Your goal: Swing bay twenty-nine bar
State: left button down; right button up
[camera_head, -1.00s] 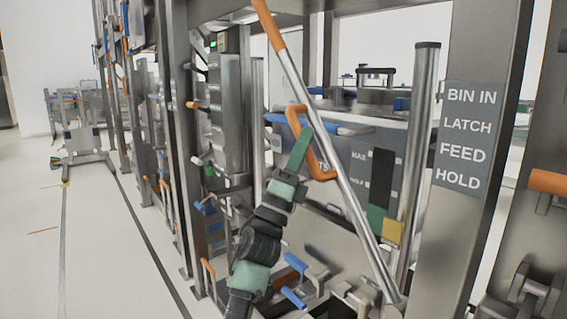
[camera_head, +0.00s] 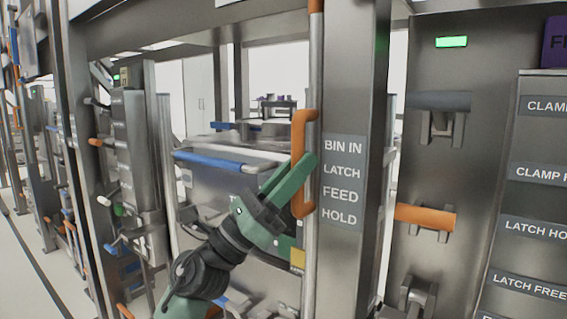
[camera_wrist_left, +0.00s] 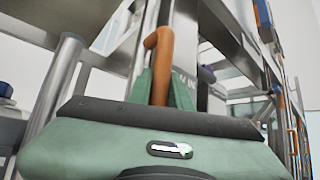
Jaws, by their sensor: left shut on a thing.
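The bar (camera_head: 312,80) is a long metal tube with an orange grip at its top and an orange D-shaped handle (camera_head: 302,124) on its side. It stands about upright in the head view, close beside the post with the sign "BIN IN, LATCH, FEED, HOLD" (camera_head: 342,182). My left gripper (camera_head: 294,176) has its green fingers shut on the orange handle. The left wrist view shows the handle (camera_wrist_left: 164,62) between the fingers. The bar's lower end is out of the head view. My right gripper is not in view.
Behind the bar is a bin with a blue front rail (camera_head: 208,161). Right of the post, a panel carries a green light (camera_head: 451,42), an orange lever (camera_head: 425,216) and a grey lever (camera_head: 438,101). Open floor (camera_head: 22,255) shows at the lower left.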

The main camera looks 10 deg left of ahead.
pick_arm(q)
jog(key=shift+s+d, duration=0.15)
jog(key=shift+d, duration=0.05)
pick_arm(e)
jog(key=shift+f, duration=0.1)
pick_arm(q)
jog(key=c, duration=1.6)
grip_release()
jog(key=shift+c, duration=0.2)
jog(key=o, duration=0.3)
jog(key=shift+s+d, duration=0.1)
jog(key=shift+d, duration=0.05)
jog(key=shift+o, duration=0.2)
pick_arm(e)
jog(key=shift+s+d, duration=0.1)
pick_arm(q)
jog(key=shift+f, duration=0.1)
jog(key=shift+a+f, duration=0.3)
jog(key=b+v, duration=0.2)
jog(key=v, duration=0.5)
jog(key=shift+r, duration=0.15)
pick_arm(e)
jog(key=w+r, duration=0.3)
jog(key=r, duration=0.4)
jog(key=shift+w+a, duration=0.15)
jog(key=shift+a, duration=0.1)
